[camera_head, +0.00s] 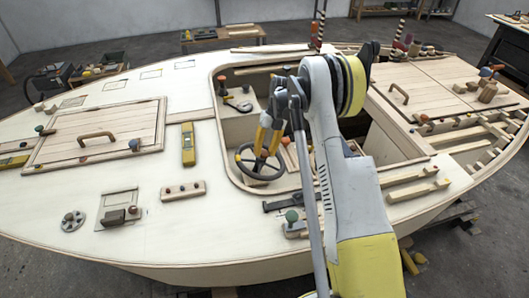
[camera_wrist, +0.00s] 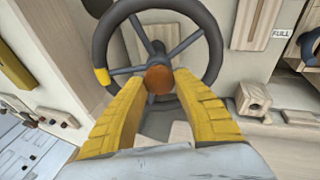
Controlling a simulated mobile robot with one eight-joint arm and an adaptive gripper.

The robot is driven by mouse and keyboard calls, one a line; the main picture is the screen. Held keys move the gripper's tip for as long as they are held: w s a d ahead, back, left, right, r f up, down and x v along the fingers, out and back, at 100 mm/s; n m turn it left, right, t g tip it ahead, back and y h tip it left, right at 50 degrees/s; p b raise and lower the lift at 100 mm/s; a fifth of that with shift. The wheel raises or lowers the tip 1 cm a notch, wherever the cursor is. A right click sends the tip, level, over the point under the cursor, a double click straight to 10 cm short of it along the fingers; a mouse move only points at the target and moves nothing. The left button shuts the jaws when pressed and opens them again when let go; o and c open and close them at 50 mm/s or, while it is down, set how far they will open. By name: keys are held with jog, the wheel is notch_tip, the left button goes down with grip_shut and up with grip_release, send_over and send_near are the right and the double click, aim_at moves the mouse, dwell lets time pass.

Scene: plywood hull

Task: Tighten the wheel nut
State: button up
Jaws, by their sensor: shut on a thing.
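The steering wheel (camera_head: 261,176) is in the cockpit, a dark grey ring with spokes. In the wrist view the wheel (camera_wrist: 213,40) carries a yellow mark on its left rim. The orange-brown wheel nut (camera_wrist: 158,79) sits at the hub. My gripper (camera_wrist: 158,84) has its yellow fingers on either side of the nut and is shut on it. The lower part of the nut is partly covered by the fingers in the wrist view.
The cockpit coaming (camera_head: 222,140) surrounds the wheel closely. A square wooden block with a round hole (camera_wrist: 253,98) is right of the wheel, below a "FULL" label (camera_wrist: 283,34). A yellow tool (camera_head: 188,145) lies on the deck at left. A hatch (camera_head: 95,135) is farther left.

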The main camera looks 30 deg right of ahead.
jog(key=shift+m, duration=0.3)
dwell(0.4)
jog(key=o, duration=1.2)
jog(key=shift+r, duration=0.15)
jog(key=v, duration=1.1)
jog(key=shift+w+d+r, duration=0.1)
jog(key=shift+d+r, duration=0.15)
jog(key=shift+r, duration=0.1)
